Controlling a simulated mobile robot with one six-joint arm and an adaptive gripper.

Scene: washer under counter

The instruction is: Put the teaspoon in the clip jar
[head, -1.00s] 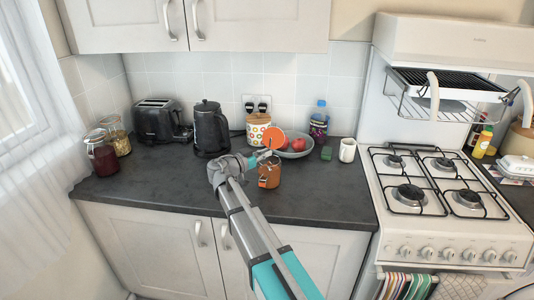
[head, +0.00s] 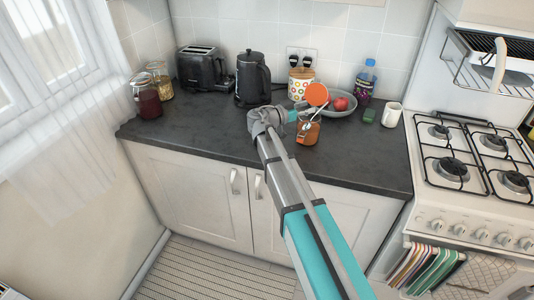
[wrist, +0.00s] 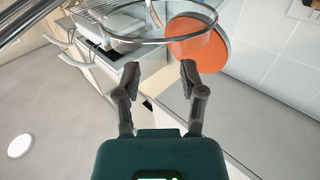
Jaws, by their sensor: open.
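The clip jar (head: 306,134) stands on the dark counter with orange-brown contents. Its orange lid (head: 317,94) stands open. In the wrist view its glass rim (wrist: 160,42) and the lid (wrist: 202,42) show just beyond my fingertips. My gripper (head: 303,114) is at the upper left of the jar, close to its mouth. In the wrist view my gripper (wrist: 160,74) is open, with nothing visible between its fingers. A thin silvery shape, which looks like the teaspoon (head: 311,117), slants at the jar's mouth. I cannot tell how deep it sits.
Behind the jar are a spotted canister (head: 298,88) and a grey bowl (head: 338,108) with red fruit. A green sponge (head: 369,116) and white mug (head: 392,115) stand to the right, before the stove (head: 470,160). A kettle (head: 252,80) stands left. The front left counter is clear.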

